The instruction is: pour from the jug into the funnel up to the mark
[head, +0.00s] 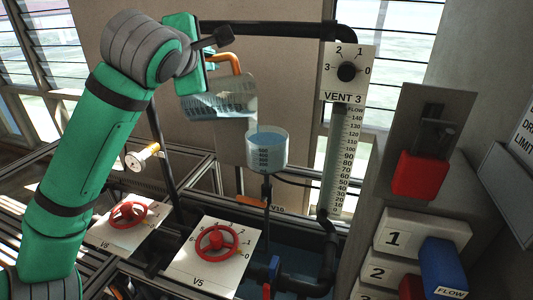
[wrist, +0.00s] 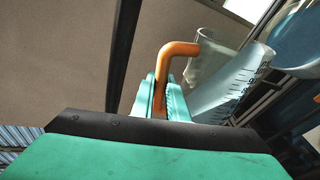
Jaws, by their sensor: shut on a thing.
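The clear jug (head: 215,100) hangs tilted in the air, its lower end toward the right, with pale blue liquid inside. My gripper (head: 208,62) is shut on its orange handle (head: 228,60). In the wrist view my gripper (wrist: 168,100) has the handle (wrist: 178,50) between its teal fingers, and dark marks show on the jug wall (wrist: 235,88). The funnel (head: 267,155), a clear graduated cup, stands upright just below and right of the jug. I cannot make out a falling stream or the target mark.
Red valve wheels V6 (head: 127,214) and V5 (head: 216,240) stand in front. The VENT 3 dial (head: 346,72) and a scaled tube (head: 342,160) are right of the funnel. A dark pipe (head: 275,32) runs above the jug. Red and blue blocks are at far right.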

